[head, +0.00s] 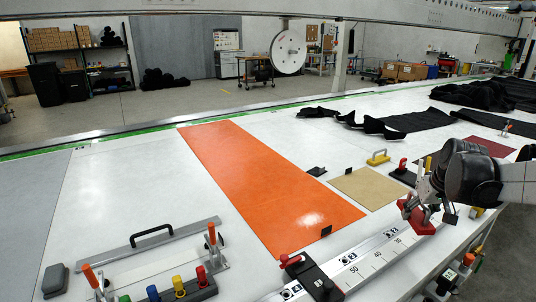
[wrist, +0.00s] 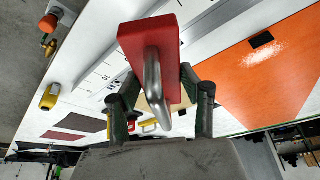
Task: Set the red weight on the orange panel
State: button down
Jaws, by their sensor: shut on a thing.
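The red weight (wrist: 170,40) is a red block with a silver bar handle (wrist: 153,85). In the wrist view my gripper (wrist: 160,95) has its two fingers on either side of it and is shut on it. In the head view my gripper (head: 425,203) holds the red weight (head: 421,221) at the right, near the table's front edge, apart from the orange panel and to its right. The orange panel (head: 265,180) lies flat on the white table, and nothing rests on its middle. It also shows at the right of the wrist view (wrist: 265,85).
A tan panel (head: 368,187) lies between the orange panel and my gripper. A ruler rail (head: 365,262) with a red-handled stop (head: 312,277) runs along the front edge. A small black piece (head: 326,231) sits at the orange panel's right edge. Toggle clamps (head: 212,245) stand front left.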

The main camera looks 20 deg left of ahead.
jog(key=w+a+n, duration=0.1)
jog(key=w+a, duration=0.2)
jog(key=a, duration=0.6)
jog(key=w+a+n+y, duration=0.1)
jog(key=w+a, duration=0.2)
jog(key=a, duration=0.5)
jog(key=w+a+n, duration=0.1)
jog(key=w+a, duration=0.2)
jog(key=a, duration=0.6)
jog(key=s+a+f+n+g+b, duration=0.1)
jog(key=s+a+n, duration=0.1)
jog(key=a, duration=1.1)
jog(key=s+a+f+n, duration=0.1)
jog(key=s+a, duration=0.1)
jog(key=a, duration=1.2)
jog(key=y, duration=0.1)
send_over(286, 197)
jog(key=f, duration=0.4)
jog(key=s+d+f, duration=0.1)
jog(key=f, duration=0.1)
jog(key=shift+f, duration=0.35)
jog(key=shift+f+p, duration=0.3)
jog(key=shift+f, duration=1.75)
jog(key=shift+f, duration=0.1)
jog(key=c, duration=1)
grip_release()
jog(key=shift+g, duration=0.3)
jog(key=shift+c, duration=0.2)
